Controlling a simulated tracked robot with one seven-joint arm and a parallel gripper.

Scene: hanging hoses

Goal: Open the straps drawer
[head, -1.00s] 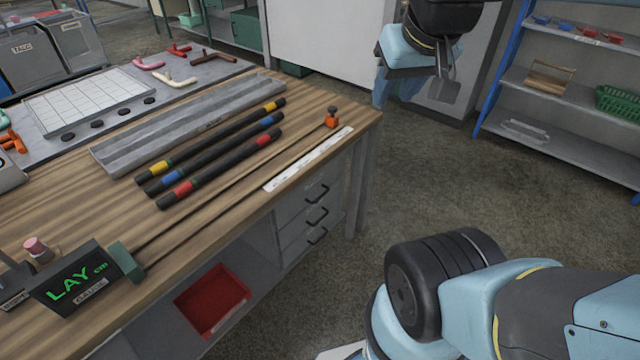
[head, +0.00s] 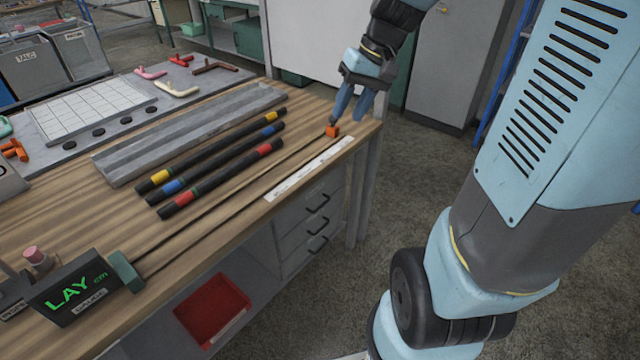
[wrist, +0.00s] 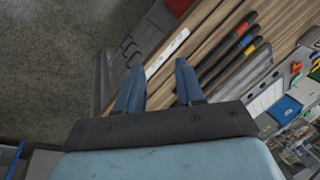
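A stack of three grey drawers (head: 312,222) with dark bar handles sits under the right end of the wooden workbench. All look shut, and I cannot read which one is the straps drawer. Part of the drawer fronts (wrist: 124,55) seems to show in the wrist view, left of the fingers. My gripper (head: 347,116) hangs above the bench's far right corner, near the small orange block and higher than the drawers. In the wrist view my gripper (wrist: 157,76) is open, with nothing between its two blue fingers.
The bench top (head: 225,225) holds a white ruler strip (head: 308,168), a thin rod, three dark hoses (head: 215,160) with coloured bands and a grey trough (head: 190,130). A red bin (head: 212,308) sits on the lower shelf.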

